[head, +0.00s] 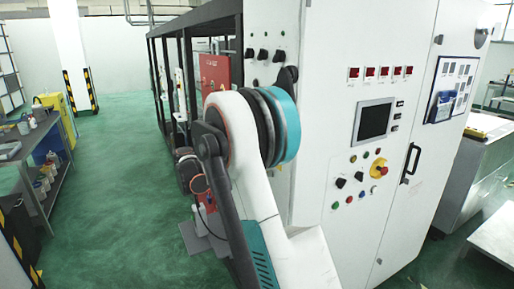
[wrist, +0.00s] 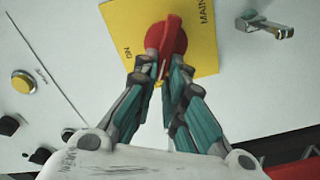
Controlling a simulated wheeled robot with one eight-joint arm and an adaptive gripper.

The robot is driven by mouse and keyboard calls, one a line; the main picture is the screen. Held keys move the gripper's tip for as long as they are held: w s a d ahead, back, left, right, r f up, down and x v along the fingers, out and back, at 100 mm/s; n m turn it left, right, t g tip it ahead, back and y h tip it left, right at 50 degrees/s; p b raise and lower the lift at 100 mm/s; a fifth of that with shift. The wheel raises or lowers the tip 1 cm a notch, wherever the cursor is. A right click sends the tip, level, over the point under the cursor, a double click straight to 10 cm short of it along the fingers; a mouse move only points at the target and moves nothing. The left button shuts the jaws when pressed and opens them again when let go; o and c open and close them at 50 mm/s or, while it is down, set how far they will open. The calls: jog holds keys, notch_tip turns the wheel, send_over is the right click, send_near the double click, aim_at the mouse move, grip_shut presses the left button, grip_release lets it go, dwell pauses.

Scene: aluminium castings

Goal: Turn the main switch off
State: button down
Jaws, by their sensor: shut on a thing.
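The main switch is a red rotary handle (wrist: 173,36) on a yellow plate (wrist: 207,58) in the wrist view. The plate reads "ON" at its left and "MAIN" at its right, with the text turned in the picture. The handle's bar runs nearly up and down in this view, tilted slightly. My gripper (wrist: 163,68) is shut on the lower end of the bar, one finger on each side. The fingers hide part of the bar and the plate's lower edge. In the head view my arm hides the gripper and the switch.
The white cabinet (head: 340,230) carries a screen (head: 374,122), several knobs and buttons, and a red emergency stop (head: 379,168) on yellow. In the wrist view a yellow button (wrist: 22,82) and a metal latch (wrist: 268,26) flank the switch. Green floor (head: 120,190) is open at left.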

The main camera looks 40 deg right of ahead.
jog(key=c, duration=1.7)
grip_release()
jog(key=shift+o, duration=0.2)
jog(key=v, duration=1.2)
jog(key=shift+a+f, duration=0.1)
jog(key=s+a+f+n+t+y+b, duration=0.4)
jog(key=s+a+f+y, duration=0.4)
jog(key=s+a+f, duration=0.2)
jog(key=s+a+f+n+t+y+b, duration=0.4)
jog(key=s+a+f+t+y+b, duration=0.3)
jog(key=s+a, duration=0.8)
jog(key=s+f+y, duration=0.2)
jog(key=s+f, duration=0.1)
jog(key=shift+s+f+n+t, duration=0.3)
